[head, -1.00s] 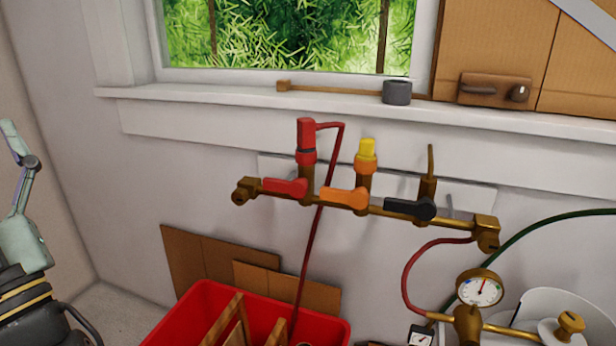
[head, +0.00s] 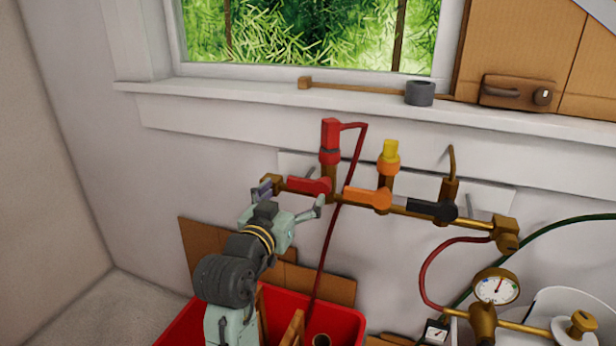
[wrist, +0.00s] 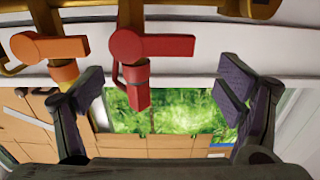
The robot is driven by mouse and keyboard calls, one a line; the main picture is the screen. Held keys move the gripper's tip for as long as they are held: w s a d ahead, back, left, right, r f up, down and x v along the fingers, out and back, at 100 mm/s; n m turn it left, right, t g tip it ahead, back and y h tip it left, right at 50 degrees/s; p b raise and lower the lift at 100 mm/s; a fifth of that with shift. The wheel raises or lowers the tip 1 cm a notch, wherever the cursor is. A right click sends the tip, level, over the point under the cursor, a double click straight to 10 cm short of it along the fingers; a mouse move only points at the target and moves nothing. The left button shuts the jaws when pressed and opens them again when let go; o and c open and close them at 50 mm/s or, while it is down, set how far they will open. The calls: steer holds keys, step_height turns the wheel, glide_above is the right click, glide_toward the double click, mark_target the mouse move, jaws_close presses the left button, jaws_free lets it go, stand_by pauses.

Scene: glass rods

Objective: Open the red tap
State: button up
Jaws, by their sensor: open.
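The red tap's lever (head: 308,186) sits at the left end of a brass pipe (head: 408,211) on the wall and points left, roughly along the pipe. Above it stands a red outlet (head: 330,140) with a red hose. My gripper (head: 290,200) is open and empty, just in front of and below the red lever, fingers apart. In the wrist view, which is upside down, the red lever (wrist: 165,46) shows at the upper middle, between and beyond the open fingers (wrist: 160,92). I see no contact with it.
An orange lever (head: 368,198) and a black lever (head: 432,210) sit to the right on the same pipe. A red crate (head: 345,322) with wooden pieces stands below. A gauge (head: 495,287) is at lower right. The wall on the left is clear.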

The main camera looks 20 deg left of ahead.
mark_target(303, 182)
steer(key=w+p, duration=0.1)
steer(key=w, duration=0.6)
steer(key=shift+d, duration=0.1)
steer(key=shift+c, duration=0.4)
steer(key=shift+p, duration=0.3)
steer(key=c, duration=1.6)
